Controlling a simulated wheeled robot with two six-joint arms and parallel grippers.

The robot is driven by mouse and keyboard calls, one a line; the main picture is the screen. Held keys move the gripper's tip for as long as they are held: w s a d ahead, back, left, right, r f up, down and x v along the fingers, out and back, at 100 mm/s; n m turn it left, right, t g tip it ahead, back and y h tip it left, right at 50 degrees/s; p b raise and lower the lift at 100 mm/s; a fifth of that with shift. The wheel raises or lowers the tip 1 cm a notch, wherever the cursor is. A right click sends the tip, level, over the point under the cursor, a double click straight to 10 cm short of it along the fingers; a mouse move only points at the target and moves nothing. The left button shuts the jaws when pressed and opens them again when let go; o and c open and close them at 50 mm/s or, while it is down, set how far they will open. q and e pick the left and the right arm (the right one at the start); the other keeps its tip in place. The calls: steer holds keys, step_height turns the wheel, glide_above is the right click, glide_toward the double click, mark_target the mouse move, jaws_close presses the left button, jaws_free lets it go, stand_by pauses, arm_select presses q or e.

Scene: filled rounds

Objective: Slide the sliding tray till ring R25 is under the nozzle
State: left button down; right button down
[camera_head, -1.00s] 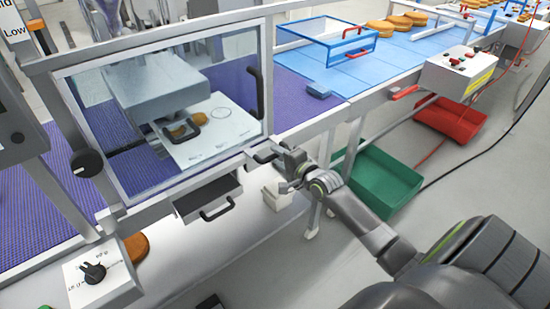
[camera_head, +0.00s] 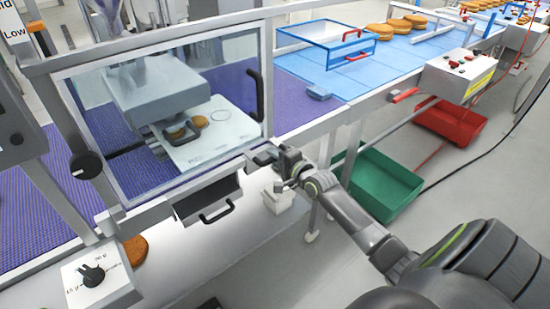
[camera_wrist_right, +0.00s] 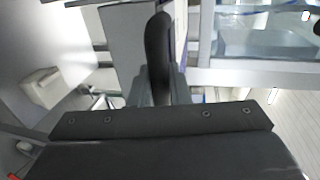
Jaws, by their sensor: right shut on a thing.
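The sliding tray (camera_head: 225,135) is a pale plate behind the clear guard window, with small printed marks and a ring outline (camera_head: 220,115). I cannot read which ring is R25. The nozzle tip is hidden by the head. My right gripper (camera_head: 268,156) is at the frame's lower right corner, outside the window. In the right wrist view it is shut on a black handle (camera_wrist_right: 160,60). My left gripper is not in view.
A drawer with a handle (camera_head: 217,212) sits below the window. A dial box (camera_head: 95,277) stands at lower left. A blue-framed guard (camera_head: 335,45) and brown rounds lie on the blue belt. Green (camera_head: 385,185) and red (camera_head: 450,120) crates stand on the floor.

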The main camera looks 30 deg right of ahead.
steer(key=shift+a+p, duration=0.25)
steer(key=shift+p, duration=0.15)
steer(key=a+p, duration=0.5)
steer(key=a, duration=0.3)
steer(key=shift+s+a, duration=0.3)
steer(key=shift+s, duration=0.1)
steer(key=shift+f, duration=0.1)
steer(key=c, duration=1.4)
jaws_free()
steer(key=shift+d, duration=0.1)
steer(key=v, duration=1.7)
steer(key=shift+s, duration=0.2)
